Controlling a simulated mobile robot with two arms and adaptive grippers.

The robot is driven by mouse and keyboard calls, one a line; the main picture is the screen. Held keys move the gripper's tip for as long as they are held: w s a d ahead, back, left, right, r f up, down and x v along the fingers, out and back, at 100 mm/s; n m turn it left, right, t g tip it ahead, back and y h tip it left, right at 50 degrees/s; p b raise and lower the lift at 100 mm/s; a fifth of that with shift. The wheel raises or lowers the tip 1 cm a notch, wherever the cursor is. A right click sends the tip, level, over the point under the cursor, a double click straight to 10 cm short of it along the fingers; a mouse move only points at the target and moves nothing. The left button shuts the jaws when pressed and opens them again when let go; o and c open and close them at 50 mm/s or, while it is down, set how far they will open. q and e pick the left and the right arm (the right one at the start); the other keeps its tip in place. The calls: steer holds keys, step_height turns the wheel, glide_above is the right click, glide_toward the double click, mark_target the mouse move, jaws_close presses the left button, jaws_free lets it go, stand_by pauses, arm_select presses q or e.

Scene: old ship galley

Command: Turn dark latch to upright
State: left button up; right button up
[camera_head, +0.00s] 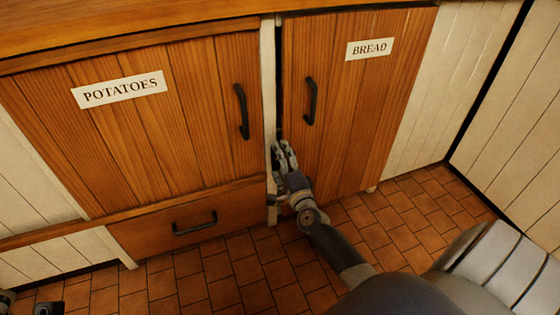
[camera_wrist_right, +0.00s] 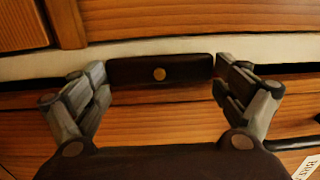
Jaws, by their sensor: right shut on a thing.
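My right gripper (camera_wrist_right: 160,80) is shut on the latch, one finger at each end. In the head view my right gripper (camera_head: 284,158) is at the post between the two doors and hides the latch. Dark parts at the bottom left corner may be my left gripper (camera_head: 30,305), mostly cut off.
The POTATOES door (camera_head: 150,130) is left of the post and the BREAD door (camera_head: 350,120) right, each with a black handle. A drawer (camera_head: 150,228) sits below the POTATOES door. The tiled floor (camera_head: 240,280) in front shows no loose objects.

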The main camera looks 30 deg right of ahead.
stand_by(0.4)
steer(key=o, duration=0.8)
steer(key=shift+c, duration=0.2)
steer(key=v, duration=1.2)
steer(key=shift+r, duration=0.1)
